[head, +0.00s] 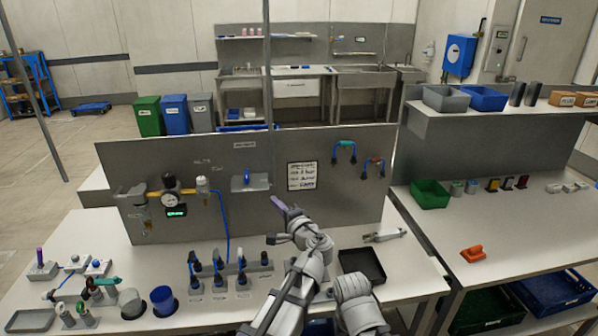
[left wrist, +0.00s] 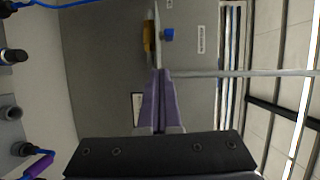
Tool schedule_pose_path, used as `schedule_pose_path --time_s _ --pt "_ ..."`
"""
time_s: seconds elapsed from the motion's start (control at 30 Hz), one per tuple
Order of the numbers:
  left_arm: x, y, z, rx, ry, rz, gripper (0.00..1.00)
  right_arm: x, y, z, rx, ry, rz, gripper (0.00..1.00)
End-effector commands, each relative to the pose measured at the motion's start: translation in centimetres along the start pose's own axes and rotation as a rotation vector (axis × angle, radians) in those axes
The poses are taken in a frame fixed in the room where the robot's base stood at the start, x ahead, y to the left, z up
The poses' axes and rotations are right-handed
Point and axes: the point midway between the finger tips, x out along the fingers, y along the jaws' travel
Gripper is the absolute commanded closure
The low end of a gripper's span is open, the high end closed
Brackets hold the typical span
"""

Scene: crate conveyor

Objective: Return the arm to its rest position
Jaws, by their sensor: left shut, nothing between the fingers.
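My left gripper (head: 278,203) is raised above the workbench, in front of the upright grey panel (head: 270,215). Its purple fingers point up and to the left in the head view. In the left wrist view the two fingers (left wrist: 159,100) lie together, shut with nothing between them. My grey arm links reach up from the bottom middle of the head view and cover part of the bench. My right gripper does not show in either view.
A dark tray (head: 361,267) lies right of my arm, with a grey tool (head: 385,235) behind it. The panel carries a gauge (head: 170,200) and a blue hose (head: 226,230). An orange object (head: 472,254) lies on the right table.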

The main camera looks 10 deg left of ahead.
Motion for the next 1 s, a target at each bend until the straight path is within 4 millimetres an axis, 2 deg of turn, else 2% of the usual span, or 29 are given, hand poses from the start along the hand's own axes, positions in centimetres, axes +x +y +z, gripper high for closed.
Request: schedule_pose_path --time_s 0.17,0.27,0.4,0.5,0.6,0.7,0.83,1.0 --pt "-3.2 6.1 4.2 -0.163 -0.137 0.267 1.0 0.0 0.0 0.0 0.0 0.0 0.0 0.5" --pt "-6.6 10.6 6.3 -0.252 -0.233 0.476 1.0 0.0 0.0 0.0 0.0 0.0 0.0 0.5" --pt "-12.8 16.2 8.2 -0.334 -0.355 0.783 1.0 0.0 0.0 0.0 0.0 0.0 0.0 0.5" --pt "-17.7 19.0 8.9 -0.361 -0.422 0.987 1.0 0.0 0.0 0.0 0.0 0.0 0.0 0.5" --pt "-22.0 20.7 9.3 -0.368 -0.47 1.158 1.0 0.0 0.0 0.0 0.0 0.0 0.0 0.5" --pt "-25.2 21.4 9.5 -0.365 -0.5 1.28 1.0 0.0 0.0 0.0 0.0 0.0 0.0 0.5" --pt "-27.4 21.8 9.5 -0.361 -0.518 1.367 1.0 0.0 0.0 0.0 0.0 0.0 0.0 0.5" --pt "-27.9 21.9 9.4 -0.358 -0.523 1.39 1.0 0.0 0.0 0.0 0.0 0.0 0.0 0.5"
